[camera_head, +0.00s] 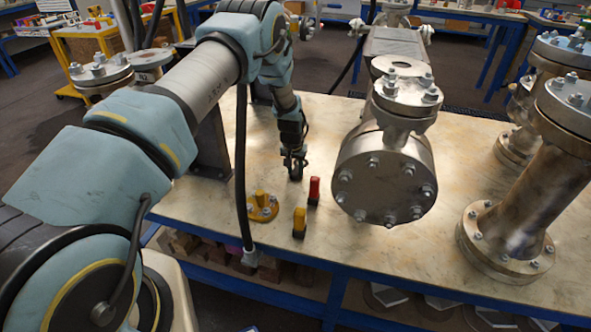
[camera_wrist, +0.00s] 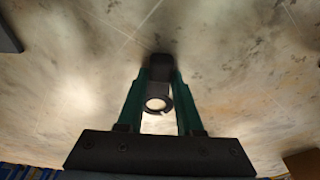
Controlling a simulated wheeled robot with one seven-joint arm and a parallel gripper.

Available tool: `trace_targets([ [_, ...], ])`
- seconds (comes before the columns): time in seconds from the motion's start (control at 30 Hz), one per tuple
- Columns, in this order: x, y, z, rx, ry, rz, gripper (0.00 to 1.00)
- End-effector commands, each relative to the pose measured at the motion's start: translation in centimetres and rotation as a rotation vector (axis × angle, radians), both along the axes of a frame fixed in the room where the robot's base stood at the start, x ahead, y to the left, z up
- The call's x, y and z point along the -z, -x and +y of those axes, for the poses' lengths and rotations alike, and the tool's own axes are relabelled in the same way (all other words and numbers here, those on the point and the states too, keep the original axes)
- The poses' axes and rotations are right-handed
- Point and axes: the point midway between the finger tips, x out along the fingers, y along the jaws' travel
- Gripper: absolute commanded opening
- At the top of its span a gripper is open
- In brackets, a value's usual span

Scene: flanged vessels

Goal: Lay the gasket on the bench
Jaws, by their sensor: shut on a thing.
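My gripper (camera_head: 294,160) points down over the bench (camera_head: 465,150), left of the central metal vessel; it also shows in the wrist view (camera_wrist: 159,78). Its two green-sided fingers are shut on the gasket (camera_wrist: 157,103), a small dark ring with a pale surface showing through its hole. In the head view the gasket is too small and dark to tell apart from the fingertips. The bench top is pale and stained, and it fills most of the wrist view. I cannot tell whether the gasket touches it.
A large flanged vessel (camera_head: 385,178) stands right of my gripper. A red piece (camera_head: 314,190), a yellow piece (camera_head: 300,222) and a yellow flanged fitting (camera_head: 263,206) are on the bench in front of it. A flanged pipe (camera_head: 535,195) stands at right. Bare bench lies between vessel and pipe.

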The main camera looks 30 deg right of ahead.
Motion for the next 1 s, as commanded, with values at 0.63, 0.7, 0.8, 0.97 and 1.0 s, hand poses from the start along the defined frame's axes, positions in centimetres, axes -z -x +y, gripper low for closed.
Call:
trace_targets([
  [0.63,-0.3,0.0,0.0,0.000,0.000,0.000,0.65],
  [0.7,-0.8,0.0,0.0,0.000,0.001,-0.001,0.65],
  [0.8,-2.3,0.2,0.2,0.000,0.001,-0.001,0.65],
  [0.97,-5.4,0.7,0.6,0.001,0.002,-0.002,0.65],
  [1.0,-6.2,0.8,0.8,0.001,0.003,-0.003,0.65],
])
